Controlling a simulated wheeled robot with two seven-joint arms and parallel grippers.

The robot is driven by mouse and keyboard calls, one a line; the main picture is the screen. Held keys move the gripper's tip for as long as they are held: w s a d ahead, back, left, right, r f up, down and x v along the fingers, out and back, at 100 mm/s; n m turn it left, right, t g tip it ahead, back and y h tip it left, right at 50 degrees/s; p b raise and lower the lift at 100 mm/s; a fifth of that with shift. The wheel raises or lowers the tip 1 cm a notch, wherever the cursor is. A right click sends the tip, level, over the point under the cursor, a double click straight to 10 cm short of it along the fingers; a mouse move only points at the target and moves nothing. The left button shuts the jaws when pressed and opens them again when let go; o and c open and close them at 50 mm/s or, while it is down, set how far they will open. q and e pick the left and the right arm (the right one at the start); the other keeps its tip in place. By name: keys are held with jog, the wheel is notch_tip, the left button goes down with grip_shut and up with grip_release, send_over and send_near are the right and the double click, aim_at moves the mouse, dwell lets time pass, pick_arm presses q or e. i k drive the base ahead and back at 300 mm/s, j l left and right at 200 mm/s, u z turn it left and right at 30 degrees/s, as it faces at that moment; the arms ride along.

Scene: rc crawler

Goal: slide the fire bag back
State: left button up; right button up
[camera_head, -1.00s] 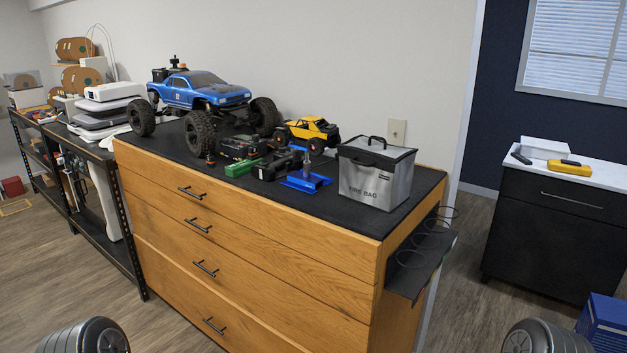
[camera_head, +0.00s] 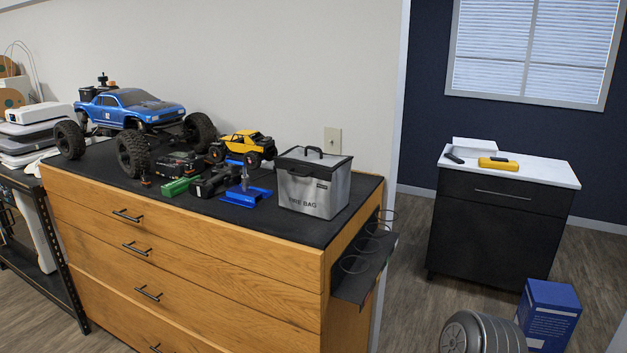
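The fire bag (camera_head: 312,195) is a silver-grey box-shaped bag with a dark-edged lid and a black handle. It stands upright near the right end of the black top (camera_head: 290,232) of a wooden drawer cabinet, close to the front edge. Bare top shows behind it and to its right. Part of my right arm (camera_head: 482,333) shows at the bottom right, well apart from the bag. Neither gripper's fingers are in view, and nothing of my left arm shows.
A blue stand (camera_head: 245,195), a yellow crawler (camera_head: 240,148) and a large blue truck (camera_head: 130,107) stand left of the bag. A dark shelf with wire rings (camera_head: 365,262) juts from the cabinet's right side. A blue box (camera_head: 549,315) stands on the floor at right.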

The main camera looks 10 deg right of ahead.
aim_at(312, 192)
jog(key=i+j+z, duration=0.15)
jog(key=z, duration=0.25)
jog(key=j+z, duration=0.4)
jog(key=i+j+z, duration=0.1)
jog(key=j, duration=0.8)
jog(key=i+j+z, duration=0.1)
jog(key=i+j, duration=0.15)
jog(key=j, duration=0.65)
jog(key=i+j+z, duration=0.1)
jog(key=j, duration=0.85)
jog(key=i+j+z, duration=0.1)
jog(key=j, duration=0.8)
